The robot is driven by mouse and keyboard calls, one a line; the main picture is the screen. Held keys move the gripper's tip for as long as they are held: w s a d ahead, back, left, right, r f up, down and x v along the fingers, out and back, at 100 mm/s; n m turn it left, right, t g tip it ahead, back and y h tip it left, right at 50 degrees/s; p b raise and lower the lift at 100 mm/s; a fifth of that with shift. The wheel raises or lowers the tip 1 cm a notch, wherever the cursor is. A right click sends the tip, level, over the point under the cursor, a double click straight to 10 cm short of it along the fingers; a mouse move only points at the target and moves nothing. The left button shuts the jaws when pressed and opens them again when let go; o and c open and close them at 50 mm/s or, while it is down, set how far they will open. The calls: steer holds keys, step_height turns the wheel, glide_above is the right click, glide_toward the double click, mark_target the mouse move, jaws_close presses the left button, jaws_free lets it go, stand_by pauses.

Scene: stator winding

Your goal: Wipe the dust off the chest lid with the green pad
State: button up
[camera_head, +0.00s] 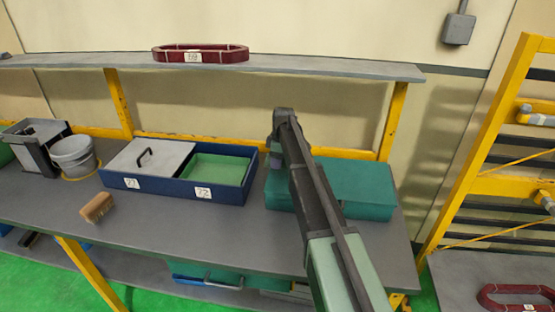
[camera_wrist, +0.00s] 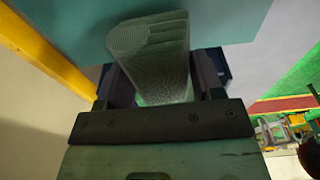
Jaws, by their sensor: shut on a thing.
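The teal chest (camera_head: 358,188) stands at the right of the grey workbench, its lid closed and partly hidden behind my arm. In the wrist view its teal lid (camera_wrist: 75,22) fills the top of the picture. My gripper (camera_wrist: 162,80) is shut on the green pad (camera_wrist: 155,45), a ribbed, rounded block between the two fingers. The pad's far end is against or just above the lid; I cannot tell if it touches. In the head view the pad and fingertips are hidden behind my arm. I cannot make out any dust on the lid.
A blue tray (camera_head: 174,185) lies left of the chest, with a grey handled lid (camera_head: 155,160) and an open green compartment. A yellow post (camera_head: 393,120) stands behind the chest.

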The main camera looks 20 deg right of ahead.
steer(key=shift+r+p, duration=0.55)
steer(key=shift+r, duration=0.5)
step_height(320, 180, up, 3)
steer(key=p, duration=0.3)
steer(key=shift+r, duration=0.15)
steer(key=shift+f, duration=0.2)
